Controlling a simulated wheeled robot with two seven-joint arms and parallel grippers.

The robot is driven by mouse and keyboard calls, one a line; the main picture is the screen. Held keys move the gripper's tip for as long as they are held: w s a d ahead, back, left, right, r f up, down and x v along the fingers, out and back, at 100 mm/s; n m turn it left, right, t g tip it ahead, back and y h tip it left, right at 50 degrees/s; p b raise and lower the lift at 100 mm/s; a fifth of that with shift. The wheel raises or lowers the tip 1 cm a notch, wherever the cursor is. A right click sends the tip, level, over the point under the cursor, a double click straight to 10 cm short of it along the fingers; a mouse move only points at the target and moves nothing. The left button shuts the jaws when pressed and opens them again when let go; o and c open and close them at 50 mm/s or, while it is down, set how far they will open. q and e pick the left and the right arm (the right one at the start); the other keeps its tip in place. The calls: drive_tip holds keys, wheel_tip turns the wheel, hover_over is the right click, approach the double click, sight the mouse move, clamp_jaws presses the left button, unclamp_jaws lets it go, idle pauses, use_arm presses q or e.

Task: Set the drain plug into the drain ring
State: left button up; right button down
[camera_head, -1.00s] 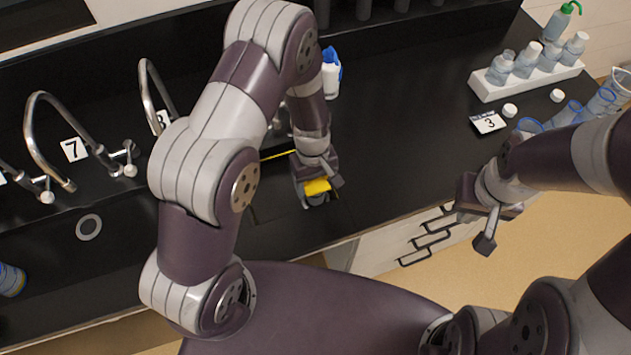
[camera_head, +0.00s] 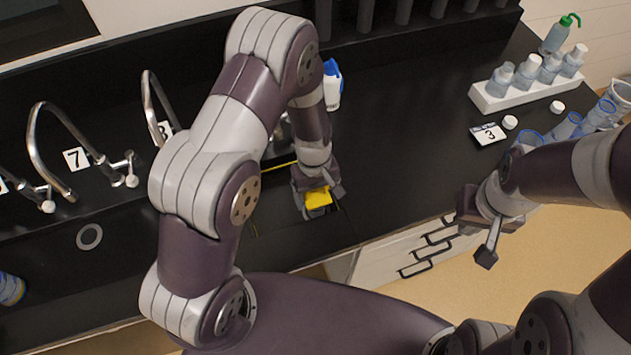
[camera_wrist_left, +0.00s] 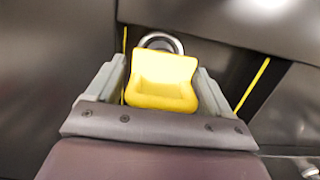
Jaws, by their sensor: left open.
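My left gripper (camera_head: 318,198) is over the near part of the black counter and sink. Its fingers are apart, with a yellow piece (camera_wrist_left: 163,80) between them in the left wrist view. I cannot tell whether this piece is the drain plug or whether it touches the fingers. It also shows in the head view (camera_head: 318,196). Just beyond it, partly hidden, is a silver ring (camera_wrist_left: 161,36), which may be the drain ring. Another silver ring (camera_head: 89,236) lies in the sink at left. My right gripper (camera_head: 484,228) hangs off the counter's front edge; its finger gap is unclear.
Curved taps (camera_head: 42,140) stand at left by a number 7 card (camera_head: 76,159). A blue and white bottle (camera_head: 333,84) stands behind my left gripper. The counter between is clear.

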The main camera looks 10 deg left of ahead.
use_arm(q)
wheel_tip(320, 180, up, 11)
drive_tip(key=w+b, duration=0.1)
drive_tip(key=shift+a, duration=0.4)
use_arm(e)
drive_tip(key=shift+f, duration=0.7)
drive_tip(key=shift+s, duration=0.15)
